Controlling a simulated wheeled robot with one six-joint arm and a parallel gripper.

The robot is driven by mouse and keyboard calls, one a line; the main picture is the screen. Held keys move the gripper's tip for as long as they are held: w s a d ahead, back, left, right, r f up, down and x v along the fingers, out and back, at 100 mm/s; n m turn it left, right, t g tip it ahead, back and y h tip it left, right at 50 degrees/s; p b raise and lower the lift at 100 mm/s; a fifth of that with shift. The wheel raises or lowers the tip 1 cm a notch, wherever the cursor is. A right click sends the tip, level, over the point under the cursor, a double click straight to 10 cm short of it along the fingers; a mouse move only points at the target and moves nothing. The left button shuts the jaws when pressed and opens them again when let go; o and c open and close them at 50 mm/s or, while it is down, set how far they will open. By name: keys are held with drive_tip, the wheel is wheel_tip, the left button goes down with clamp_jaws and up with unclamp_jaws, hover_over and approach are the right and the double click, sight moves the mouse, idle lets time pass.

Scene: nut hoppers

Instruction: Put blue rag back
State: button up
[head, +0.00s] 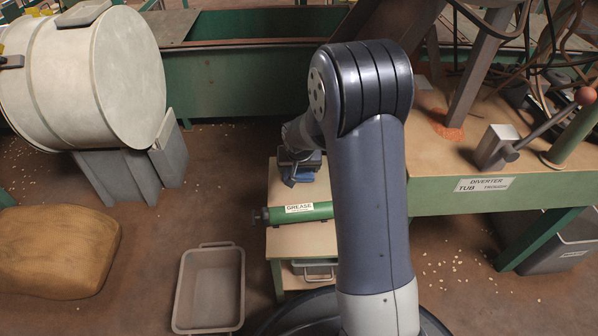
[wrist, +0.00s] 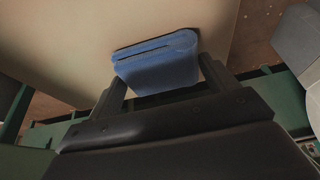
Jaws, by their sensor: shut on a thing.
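The blue rag (wrist: 160,66) is a folded cloth between the two fingers of my gripper (wrist: 162,85) in the wrist view. My gripper is shut on it. The rag is at or just above a pale tan board top (wrist: 60,35), with a dark shadow along its edge; I cannot tell whether it touches. In the head view my gripper (head: 300,170) is over the back of a small wooden stand (head: 290,243), and a bit of the blue rag (head: 305,177) shows beside it. My arm hides part of the stand's right side.
A green tube marked GREASE (head: 300,212) lies across the stand, in front of my gripper. A grey tub (head: 211,326) is on the floor to the left. A bench marked DIVERTER TUB (head: 500,200) is on the right.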

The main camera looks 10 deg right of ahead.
drive_tip(key=shift+f, duration=0.15)
drive_tip(key=o, duration=0.8)
drive_tip(key=p+v, duration=0.5)
drive_tip(key=v, duration=0.7)
